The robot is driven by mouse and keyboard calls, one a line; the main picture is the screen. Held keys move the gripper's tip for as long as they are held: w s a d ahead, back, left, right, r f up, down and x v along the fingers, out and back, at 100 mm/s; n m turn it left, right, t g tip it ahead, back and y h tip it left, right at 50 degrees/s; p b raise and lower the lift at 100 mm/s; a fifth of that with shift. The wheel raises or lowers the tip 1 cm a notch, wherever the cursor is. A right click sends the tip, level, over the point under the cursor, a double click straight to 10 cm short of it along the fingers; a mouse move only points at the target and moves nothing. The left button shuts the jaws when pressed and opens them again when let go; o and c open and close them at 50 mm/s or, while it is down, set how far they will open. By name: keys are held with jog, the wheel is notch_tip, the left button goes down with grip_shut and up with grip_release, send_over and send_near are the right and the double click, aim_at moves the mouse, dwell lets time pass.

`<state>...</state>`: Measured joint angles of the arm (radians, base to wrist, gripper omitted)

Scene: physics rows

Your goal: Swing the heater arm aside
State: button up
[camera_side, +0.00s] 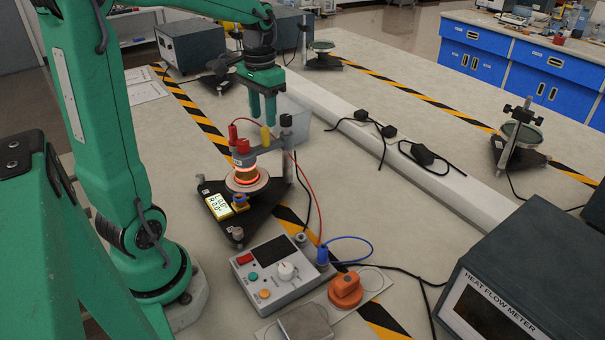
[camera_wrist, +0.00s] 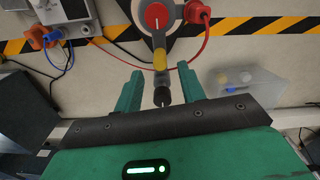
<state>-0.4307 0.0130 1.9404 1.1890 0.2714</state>
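The heater arm (camera_side: 254,143) is a grey bar with red terminals and a yellow band, reaching from a post with a black knob (camera_side: 286,120) over a round plate (camera_side: 247,184). An orange-red glow shows under its red end. In the wrist view the heater arm (camera_wrist: 159,44) runs down the picture to the black knob (camera_wrist: 161,96). My gripper (camera_side: 263,122) points down near the yellow band, its fingertips seeming just above the bar. In the wrist view my gripper (camera_wrist: 160,68) is open, one finger on each side of the bar, with gaps; contact is not visible.
Red and black cables hang near the post. A clear bin (camera_side: 297,121) is behind the post.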

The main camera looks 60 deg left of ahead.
aim_at(264, 128)
jog(key=shift+f, duration=2.7)
jog(key=shift+c, duration=0.2)
grip_shut()
